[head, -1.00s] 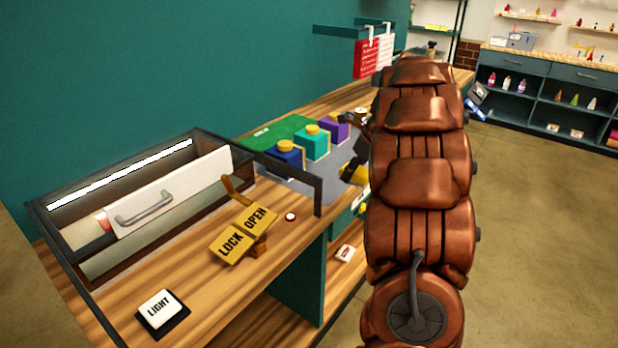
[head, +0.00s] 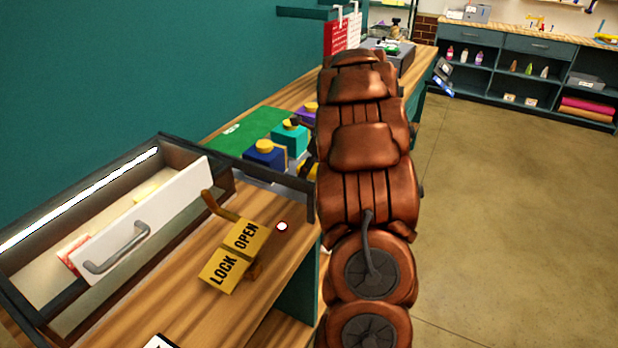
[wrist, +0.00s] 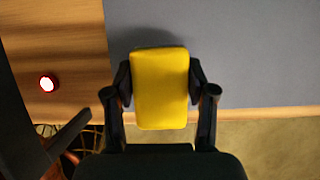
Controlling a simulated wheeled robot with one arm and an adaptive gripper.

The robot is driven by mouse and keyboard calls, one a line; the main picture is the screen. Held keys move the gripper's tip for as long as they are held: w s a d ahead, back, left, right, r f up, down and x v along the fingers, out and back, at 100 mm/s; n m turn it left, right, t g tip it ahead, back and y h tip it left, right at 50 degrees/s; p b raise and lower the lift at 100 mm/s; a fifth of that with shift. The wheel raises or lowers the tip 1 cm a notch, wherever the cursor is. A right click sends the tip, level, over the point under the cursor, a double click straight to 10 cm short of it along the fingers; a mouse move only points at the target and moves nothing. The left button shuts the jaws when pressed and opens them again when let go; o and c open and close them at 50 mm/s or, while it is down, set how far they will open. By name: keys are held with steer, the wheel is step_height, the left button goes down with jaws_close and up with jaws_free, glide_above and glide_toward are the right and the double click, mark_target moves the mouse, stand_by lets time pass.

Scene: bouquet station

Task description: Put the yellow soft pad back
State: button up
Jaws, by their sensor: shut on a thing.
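The yellow soft pad (wrist: 160,88) is a rounded yellow block between the two fingers of my gripper (wrist: 160,92) in the wrist view. My gripper is shut on it from both sides. Below it in that view are the grey mat (wrist: 240,50) and the table's front edge; the height above the mat is hard to tell. In the head view my arm hides most of the gripper, and only a bit of yellow shows beside the arm.
Blue (head: 264,164), teal (head: 290,140) and purple blocks with yellow tops stand by a green mat (head: 245,135). A glass-sided case with a white handled panel (head: 145,220) and a LOCK/OPEN lever (head: 235,255) are at left. A small red-and-white button (head: 282,226) sits on the wood.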

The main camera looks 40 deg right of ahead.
mark_target(310, 179)
steer(key=shift+f+p, duration=0.4)
steer(key=shift+f, duration=1.6)
steer(key=o, duration=1.1)
steer(key=shift+f, duration=0.15)
steer(key=b+v, duration=0.2)
steer(key=v, duration=1)
steer(key=shift+a, duration=0.1)
steer(key=shift+s, duration=0.1)
